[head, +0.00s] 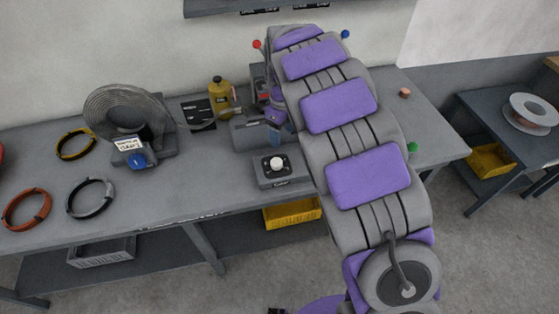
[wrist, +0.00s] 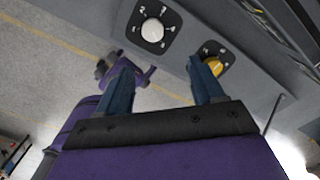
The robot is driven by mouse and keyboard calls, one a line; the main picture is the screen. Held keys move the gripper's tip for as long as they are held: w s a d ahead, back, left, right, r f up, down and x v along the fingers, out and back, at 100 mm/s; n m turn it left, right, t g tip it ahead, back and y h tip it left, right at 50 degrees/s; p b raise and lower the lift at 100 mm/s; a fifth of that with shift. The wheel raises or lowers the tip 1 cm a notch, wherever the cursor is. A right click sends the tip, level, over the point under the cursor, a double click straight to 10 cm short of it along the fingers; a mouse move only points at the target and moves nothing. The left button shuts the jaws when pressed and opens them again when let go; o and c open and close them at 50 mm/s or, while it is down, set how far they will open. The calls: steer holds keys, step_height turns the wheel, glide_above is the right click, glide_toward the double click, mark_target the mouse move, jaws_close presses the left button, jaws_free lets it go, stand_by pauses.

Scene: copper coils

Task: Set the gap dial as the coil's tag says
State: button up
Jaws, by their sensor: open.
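A large grey coil (head: 122,108) stands on a holder at the left of the bench. A white tag (head: 128,144) hangs at its front; its print is too small to read. A white-knobbed dial (head: 277,164) sits on a grey box near the bench's front edge. In the wrist view the white dial (wrist: 152,30) has numbers around it, and a yellow-knobbed dial (wrist: 214,66) lies right of it. I cannot tell which is the gap dial. My gripper (wrist: 163,88) is open and empty, its right finger partly over the yellow dial's plate. In the head view my arm partly hides the gripper.
A blue knob (head: 137,160) sits below the tag. A yellow bottle (head: 221,95) stands behind the machine. Bare bench (head: 185,190) shows left of the dial box.

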steer(key=b, duration=0.2)
glide_toward(276, 161)
steer(key=f, duration=0.1)
steer(key=a+f, duration=0.1)
steer(key=f, duration=0.1)
steer(key=a+f, duration=0.1)
steer(key=f, duration=0.1)
steer(key=shift+s+f, duration=0.1)
steer(key=shift+f, duration=0.05)
steer(key=d+f, duration=0.3)
steer(key=shift+d+f+b, duration=0.1)
steer(key=shift+f+b, duration=0.05)
steer(key=shift+b, duration=0.2)
steer(key=shift+a, duration=1)
steer(key=shift+a+f, duration=0.1)
steer(key=shift+a, duration=0.15)
steer(key=shift+c, duration=0.8)
steer(key=shift+a, duration=0.1)
steer(key=shift+c, duration=0.8)
steer(key=shift+d, duration=0.9)
steer(key=c, duration=0.5)
steer(key=shift+c, duration=1.2)
steer(key=shift+a+r, duration=0.2)
